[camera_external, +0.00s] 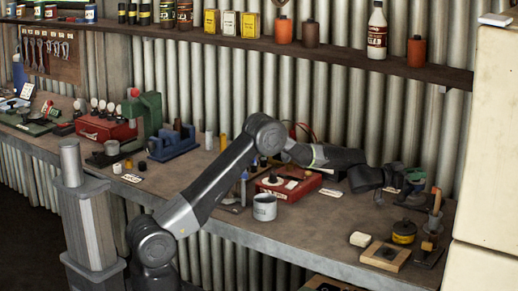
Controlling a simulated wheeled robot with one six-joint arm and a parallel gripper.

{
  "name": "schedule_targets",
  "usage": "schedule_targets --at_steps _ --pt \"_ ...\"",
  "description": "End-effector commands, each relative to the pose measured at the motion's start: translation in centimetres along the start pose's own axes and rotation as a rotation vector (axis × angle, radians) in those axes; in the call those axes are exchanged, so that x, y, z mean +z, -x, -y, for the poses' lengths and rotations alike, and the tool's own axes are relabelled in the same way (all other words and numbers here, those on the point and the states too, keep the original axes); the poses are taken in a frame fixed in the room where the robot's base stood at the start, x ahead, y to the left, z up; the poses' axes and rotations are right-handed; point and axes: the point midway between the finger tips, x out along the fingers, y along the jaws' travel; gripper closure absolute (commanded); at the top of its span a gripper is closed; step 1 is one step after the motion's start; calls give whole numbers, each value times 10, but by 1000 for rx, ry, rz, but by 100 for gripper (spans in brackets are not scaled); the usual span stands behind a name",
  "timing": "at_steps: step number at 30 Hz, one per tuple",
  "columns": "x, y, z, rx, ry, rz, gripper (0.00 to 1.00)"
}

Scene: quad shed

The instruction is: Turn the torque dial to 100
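My gripper (372,179) is at the end of my dark grey arm, low over the right half of the workbench. It is small and dark here, and I cannot tell whether its fingers are open or shut, or whether they touch anything. A red box (303,188) with a dark round knob and a white patch on top sits on the bench, left of my gripper. Another red box (95,128) with several round white-faced parts stands at the far left. No number or the word torque is readable, so I cannot tell which part is the torque dial.
A grey mug (265,207) stands in front of the nearer red box. A blue vise (172,143) and a green press (149,112) are farther left. A black-and-yellow tin (404,232) and a wooden tray (385,256) lie front right. A bottle shelf (345,62) runs above.

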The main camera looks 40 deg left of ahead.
Motion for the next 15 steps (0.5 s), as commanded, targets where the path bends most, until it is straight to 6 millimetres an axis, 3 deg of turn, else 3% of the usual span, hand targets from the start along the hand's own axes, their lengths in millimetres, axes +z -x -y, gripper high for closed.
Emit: schedule_targets --at_steps 1,3,15 --pt "0 0 0 0 0 0 90" --pt "0 0 0 1 0 0 100" --pt "-4 0 0 33 0 2 100"
